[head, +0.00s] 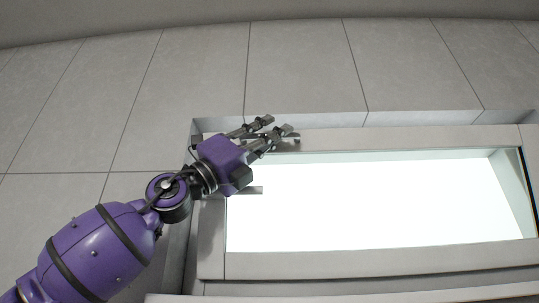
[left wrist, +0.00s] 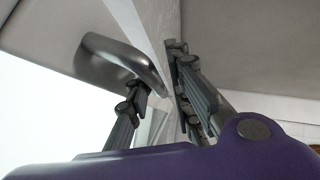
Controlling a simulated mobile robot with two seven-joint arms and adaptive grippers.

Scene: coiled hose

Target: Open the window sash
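The window sash (head: 370,263) is a pale frame around a bright white pane (head: 370,205). My left gripper (head: 277,128) is at its upper left corner in the head view, fingers spread apart. In the left wrist view my left gripper (left wrist: 158,85) has one finger on each side of a pale upright edge (left wrist: 150,30). A shiny grey metal handle (left wrist: 125,62) stands just beyond the left finger; I cannot tell whether they touch. A short grey bar (head: 255,190) shows beside the gripper's palm. My right gripper is not in view.
The grey window surround (head: 200,125) borders the sash. A grey panelled wall (head: 300,70) lies behind and above it. A pale ledge (head: 350,298) runs along the bottom. The space in front of the pane to the right is clear.

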